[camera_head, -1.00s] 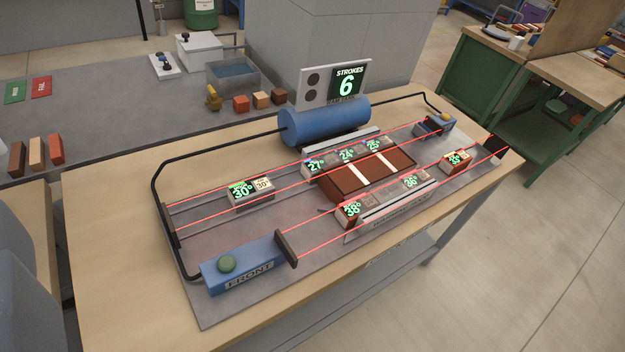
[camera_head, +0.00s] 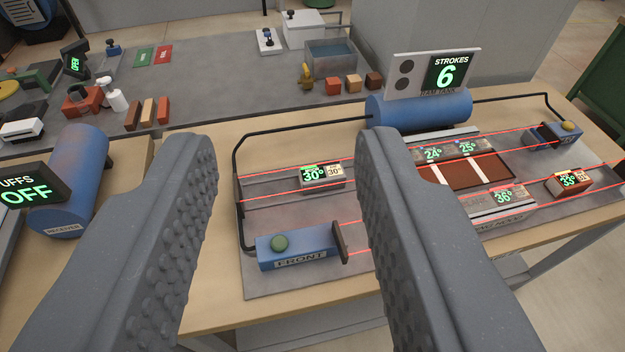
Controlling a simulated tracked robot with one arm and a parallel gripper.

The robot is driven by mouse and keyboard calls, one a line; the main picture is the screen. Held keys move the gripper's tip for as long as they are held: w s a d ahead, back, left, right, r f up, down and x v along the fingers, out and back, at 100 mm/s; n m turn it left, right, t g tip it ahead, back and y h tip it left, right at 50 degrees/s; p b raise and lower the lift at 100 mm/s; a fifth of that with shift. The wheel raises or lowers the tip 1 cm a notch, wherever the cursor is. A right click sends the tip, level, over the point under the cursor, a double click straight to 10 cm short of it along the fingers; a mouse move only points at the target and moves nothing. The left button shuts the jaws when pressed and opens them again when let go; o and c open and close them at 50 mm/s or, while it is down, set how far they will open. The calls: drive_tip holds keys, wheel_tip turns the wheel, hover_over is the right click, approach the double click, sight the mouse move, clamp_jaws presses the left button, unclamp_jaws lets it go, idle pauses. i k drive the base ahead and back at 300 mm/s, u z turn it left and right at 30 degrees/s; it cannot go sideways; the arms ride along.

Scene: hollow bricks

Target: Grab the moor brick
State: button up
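No brick carries a readable moor name, so I cannot tell which one it is. A red block (camera_head: 333,87), a tan block (camera_head: 353,84) and a dark brown block (camera_head: 374,81) sit in a row on the grey bench. Dark brown (camera_head: 132,117), tan (camera_head: 148,111) and red (camera_head: 164,110) upright bricks stand further left. On the press table, a grey block marked 30° (camera_head: 321,184) lies between my fingers in the picture. A reddish block marked 33° (camera_head: 569,187) is at the right. My gripper (camera_head: 288,150) is open and empty, its fingers hiding part of the table.
The press has a blue cylinder (camera_head: 418,110), a STROKES 6 display (camera_head: 449,73), a brown centre bed (camera_head: 478,173) and a blue FRONT box (camera_head: 297,246). Red beams and a black pipe (camera_head: 236,160) border it. A blue receiver cylinder (camera_head: 78,170) stands left.

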sight(314, 176)
drive_tip(key=z, duration=0.1)
drive_tip(key=i, duration=1)
drive_tip(key=u, duration=0.1)
